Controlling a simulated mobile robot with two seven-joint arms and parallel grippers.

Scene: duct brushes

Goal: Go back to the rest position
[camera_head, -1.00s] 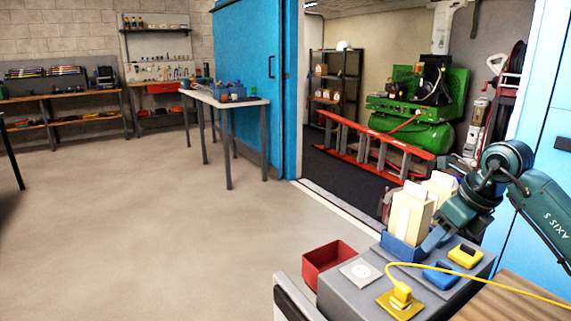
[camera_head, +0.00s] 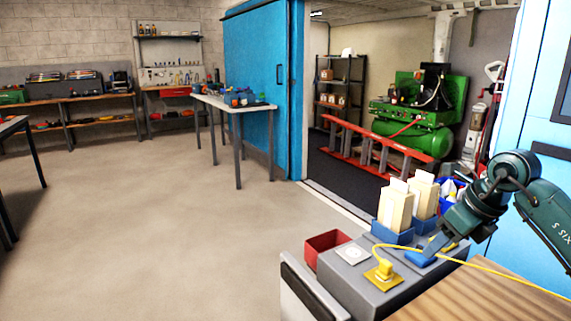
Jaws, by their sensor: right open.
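My right arm comes in from the right edge, dark teal. My left gripper is not in view.
A yellow cable runs from a yellow plug block (camera_head: 385,270) across the box to the right. A wooden top (camera_head: 480,296) lies at lower right. A red bin (camera_head: 326,246) stands left of the box. The floor (camera_head: 190,240) at left is clear.

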